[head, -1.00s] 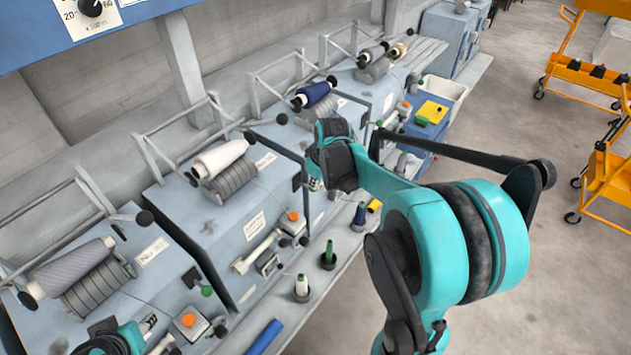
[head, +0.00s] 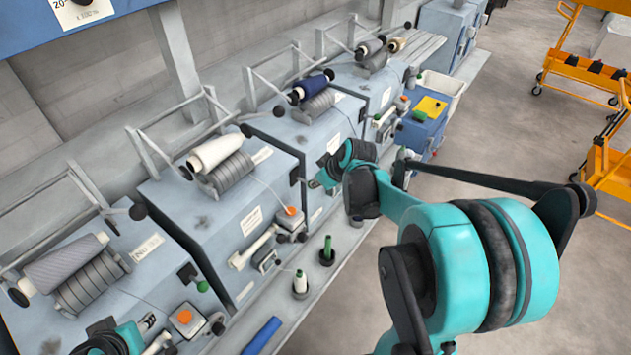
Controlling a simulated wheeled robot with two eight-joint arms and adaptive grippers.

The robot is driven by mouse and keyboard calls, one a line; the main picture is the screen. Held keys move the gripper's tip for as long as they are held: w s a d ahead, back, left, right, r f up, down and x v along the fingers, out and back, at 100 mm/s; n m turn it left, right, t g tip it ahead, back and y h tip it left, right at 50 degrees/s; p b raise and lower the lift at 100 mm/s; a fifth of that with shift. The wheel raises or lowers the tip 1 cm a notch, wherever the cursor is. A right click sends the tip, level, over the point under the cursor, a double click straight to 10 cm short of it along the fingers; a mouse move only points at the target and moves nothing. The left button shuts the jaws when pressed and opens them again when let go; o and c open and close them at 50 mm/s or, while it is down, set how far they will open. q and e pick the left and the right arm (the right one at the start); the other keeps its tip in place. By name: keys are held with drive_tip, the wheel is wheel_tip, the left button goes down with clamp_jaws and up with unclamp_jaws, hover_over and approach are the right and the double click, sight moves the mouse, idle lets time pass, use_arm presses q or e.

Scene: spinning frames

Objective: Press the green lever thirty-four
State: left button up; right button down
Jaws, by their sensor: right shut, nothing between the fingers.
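My right gripper (head: 318,183) is shut and empty, with its tip close to the front of the machine with the dark blue bobbin; whether it touches anything there is hard to tell. My forearm and wrist hide part of that machine's front. A green lever knob (head: 203,286) shows on the front of the nearest machine at left.
Grey-blue spinning machines with bobbins (head: 215,153) run along the wall. A ledge with a green spool (head: 327,249), a white spool (head: 300,282) and a blue tube (head: 262,336) lies in front. Orange trolleys (head: 605,165) stand at right; the floor between is clear.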

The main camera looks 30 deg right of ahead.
drive_tip(key=shift+s+d+f+t+b, duration=0.15)
drive_tip(key=shift+f+t+b, duration=0.15)
drive_tip(key=shift+f, duration=0.3)
drive_tip(key=shift+s+f+t+b, duration=0.2)
drive_tip(key=shift+f+b, duration=0.2)
drive_tip(key=shift+f, duration=0.2)
drive_tip(key=shift+r, duration=0.15)
drive_tip(key=shift+r+p, duration=0.65)
drive_tip(key=shift+r, duration=0.1)
